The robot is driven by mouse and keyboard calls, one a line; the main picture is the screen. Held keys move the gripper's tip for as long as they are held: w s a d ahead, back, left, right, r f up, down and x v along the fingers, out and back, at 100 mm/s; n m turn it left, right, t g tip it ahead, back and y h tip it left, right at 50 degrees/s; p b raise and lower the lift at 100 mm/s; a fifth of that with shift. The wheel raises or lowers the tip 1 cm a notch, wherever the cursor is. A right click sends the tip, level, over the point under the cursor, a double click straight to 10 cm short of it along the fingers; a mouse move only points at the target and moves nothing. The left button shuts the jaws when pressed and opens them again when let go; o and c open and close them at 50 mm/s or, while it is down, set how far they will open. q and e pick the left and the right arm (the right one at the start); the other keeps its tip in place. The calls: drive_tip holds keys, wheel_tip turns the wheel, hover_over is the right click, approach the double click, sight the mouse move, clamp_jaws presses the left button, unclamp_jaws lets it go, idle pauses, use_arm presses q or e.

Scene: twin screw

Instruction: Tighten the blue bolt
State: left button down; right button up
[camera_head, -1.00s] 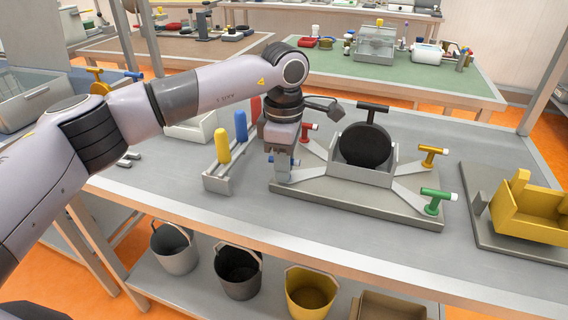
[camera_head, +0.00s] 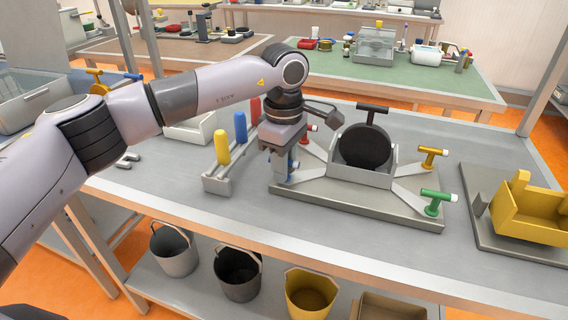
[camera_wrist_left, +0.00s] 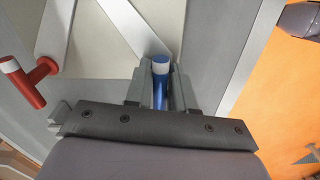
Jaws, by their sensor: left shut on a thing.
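The blue bolt (camera_wrist_left: 159,90) has a pale tip and stands between the two fingers of my left gripper (camera_wrist_left: 157,88) in the left wrist view. The gripper is shut on it. In the head view my left gripper (camera_head: 284,174) points down at the left end of the grey fixture plate (camera_head: 330,202), and only a little of the blue bolt (camera_head: 293,166) shows there. The red bolt (camera_head: 309,130) is behind the gripper, partly hidden; it also shows in the left wrist view (camera_wrist_left: 31,82). My right gripper is not in view.
A black round part (camera_head: 366,146) sits in the fixture's middle. Yellow (camera_head: 430,157) and green (camera_head: 434,201) bolts stand on its right arms. A rack with blue, red and yellow handles (camera_head: 222,147) stands close left. A yellow bin (camera_head: 530,212) is at far right.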

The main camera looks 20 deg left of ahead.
use_arm(q)
drive_tip(key=c, duration=1)
unclamp_jaws()
drive_tip(key=shift+r, duration=3.65)
drive_tip(key=shift+s+f, duration=0.1)
